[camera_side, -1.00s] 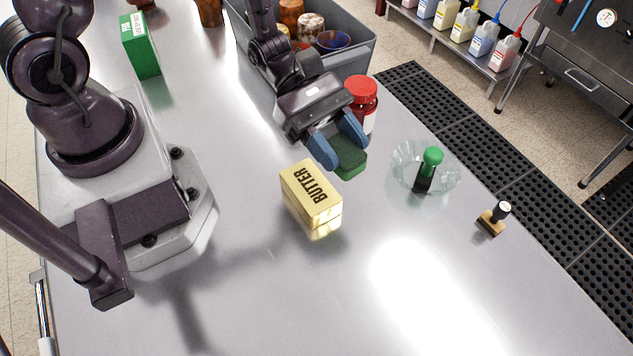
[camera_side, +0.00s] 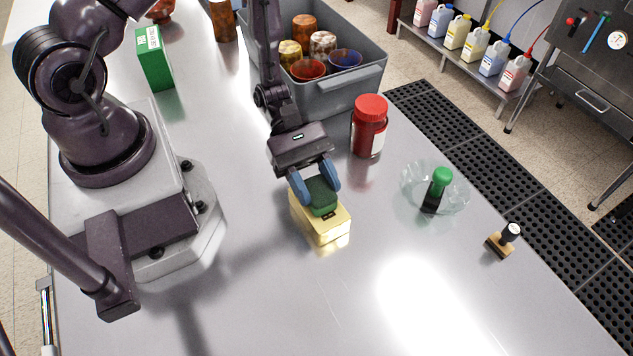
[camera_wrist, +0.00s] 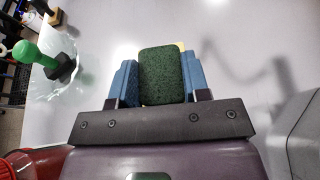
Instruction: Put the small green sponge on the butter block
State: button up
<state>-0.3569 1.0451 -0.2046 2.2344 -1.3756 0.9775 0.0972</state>
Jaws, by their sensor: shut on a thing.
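The small green sponge (camera_side: 321,195) is between the blue fingers of my gripper (camera_side: 315,188), which is shut on it. The sponge is right over the yellow butter block (camera_side: 325,228) on the steel table; whether it touches the block's top cannot be told for sure. In the wrist view the sponge (camera_wrist: 161,76) fills the space between the fingers (camera_wrist: 160,85) and hides nearly all of the butter block, of which a thin yellow edge (camera_wrist: 181,46) shows behind it.
A red-lidded jar (camera_side: 369,127) stands right of my gripper. A grey bin (camera_side: 345,100) of cups is behind. The front table is clear.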

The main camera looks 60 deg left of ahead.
jog(key=shift+f, duration=0.2)
jog(key=o, duration=0.9)
jog(key=shift+c, duration=0.2)
jog(key=shift+r, duration=0.15)
jog(key=v, duration=1.2)
jog(key=s+r+m+t+y, duration=0.2)
jog(key=r+m+y, duration=0.4)
jog(key=r+m, duration=0.3)
jog(key=s+a+r+m+t+y, duration=0.1)
jog(key=s+r+m+t+y, duration=0.2)
jog(key=r+m+y, duration=0.4)
jog(key=shift+s+r+m+t, duration=0.3)
jog(key=shift+s+r+m, duration=0.55)
jog(key=shift+r, duration=3.6)
